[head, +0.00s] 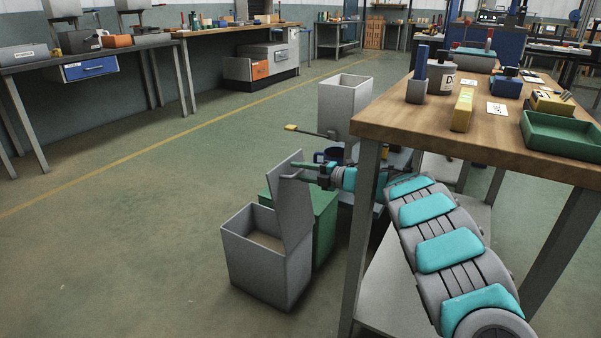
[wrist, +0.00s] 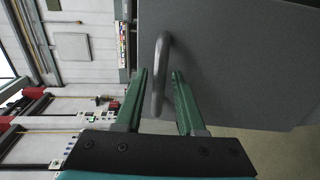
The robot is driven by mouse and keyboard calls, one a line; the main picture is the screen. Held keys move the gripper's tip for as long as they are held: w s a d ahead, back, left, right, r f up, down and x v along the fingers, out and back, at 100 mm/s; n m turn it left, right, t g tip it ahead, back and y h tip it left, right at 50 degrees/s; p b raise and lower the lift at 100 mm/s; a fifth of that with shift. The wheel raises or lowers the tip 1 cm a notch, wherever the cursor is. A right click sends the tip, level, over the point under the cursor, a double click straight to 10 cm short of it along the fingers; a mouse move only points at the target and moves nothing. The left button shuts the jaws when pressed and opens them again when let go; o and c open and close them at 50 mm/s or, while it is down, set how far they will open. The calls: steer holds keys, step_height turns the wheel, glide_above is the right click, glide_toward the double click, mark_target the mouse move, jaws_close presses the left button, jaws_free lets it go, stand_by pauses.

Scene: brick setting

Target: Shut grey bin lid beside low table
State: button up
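The grey bin (head: 265,252) stands on the floor left of the wooden-topped table, with its inside showing. Its grey lid (head: 292,205) is raised, standing nearly upright on the bin's right side. My gripper (head: 303,176) is at the lid's upper part, level with its handle. In the wrist view the lid (wrist: 235,60) fills the upper right, and its curved grey handle (wrist: 160,72) reaches down between my two green fingers. My gripper (wrist: 163,88) is open there, with gaps on both sides of the handle.
A green bin (head: 326,225) stands right behind the grey bin. The wooden-topped table (head: 400,115), holding several items, is close on the right beside my arm. A tall grey bin (head: 343,103) stands farther back. The floor to the left is clear.

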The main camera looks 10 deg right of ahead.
steer(key=shift+o, duration=0.4)
steer(key=shift+d+r, duration=0.1)
steer(key=f+v, duration=0.1)
steer(key=v, duration=0.6)
steer(key=shift+s+d+r, duration=0.2)
steer(key=shift+d+r, duration=0.1)
steer(key=shift+r, duration=0.2)
steer(key=shift+c, duration=0.2)
steer(key=shift+t+y, duration=0.5)
steer(key=v, duration=0.6)
steer(key=f+v, duration=0.1)
steer(key=v, duration=0.3)
steer(key=shift+s+a+b, duration=0.1)
steer(key=shift+a+b, duration=0.05)
steer(key=shift+b, duration=0.15)
jaws_close()
steer(key=p+x, duration=0.1)
steer(key=x, duration=1.2)
steer(key=shift+w+a, duration=0.2)
steer(key=shift+a, duration=0.15)
